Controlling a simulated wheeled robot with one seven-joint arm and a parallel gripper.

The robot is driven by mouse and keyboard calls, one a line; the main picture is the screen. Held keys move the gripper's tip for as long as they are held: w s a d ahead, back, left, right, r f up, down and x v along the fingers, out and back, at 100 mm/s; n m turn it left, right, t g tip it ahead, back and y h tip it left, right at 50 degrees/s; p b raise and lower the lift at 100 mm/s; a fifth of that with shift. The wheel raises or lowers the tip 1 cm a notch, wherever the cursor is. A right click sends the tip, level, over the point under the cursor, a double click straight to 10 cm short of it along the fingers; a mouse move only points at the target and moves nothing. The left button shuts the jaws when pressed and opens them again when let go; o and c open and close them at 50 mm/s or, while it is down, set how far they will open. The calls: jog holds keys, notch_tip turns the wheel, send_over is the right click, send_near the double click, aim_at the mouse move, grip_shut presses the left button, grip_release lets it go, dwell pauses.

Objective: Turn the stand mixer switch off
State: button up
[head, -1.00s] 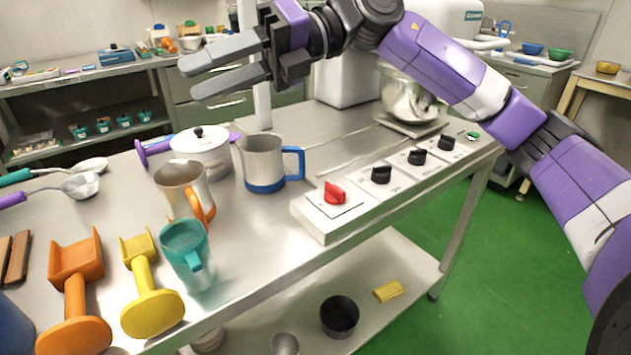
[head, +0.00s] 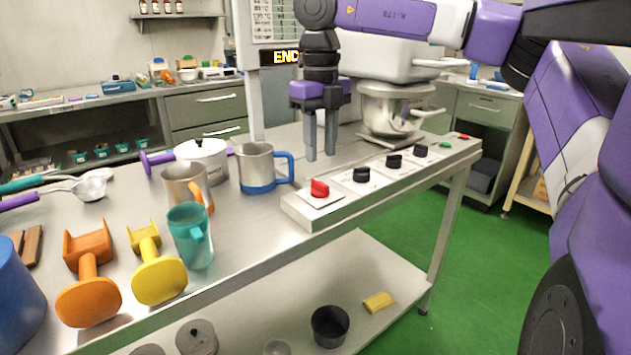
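The stand mixer (head: 385,62) is white with a steel bowl (head: 392,108) and stands at the back of the steel table. A white control strip (head: 350,196) along the front edge carries a red knob (head: 319,188) and several black knobs, among them the one beside the red knob (head: 361,174), a middle one (head: 394,160) and a far one (head: 421,150). The labels are too small to read, so I cannot tell which is the mixer's switch. My gripper (head: 321,157) points down, fingers slightly apart and empty, above and behind the red knob.
Orange (head: 88,275) and yellow (head: 153,264) tools lie at front left. A green button (head: 445,145) is at the strip's far end.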

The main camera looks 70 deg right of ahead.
aim_at(320, 182)
notch_tip(320, 182, down, 8)
jog(key=shift+r+b, duration=0.2)
jog(key=shift+b, duration=0.5)
grip_shut()
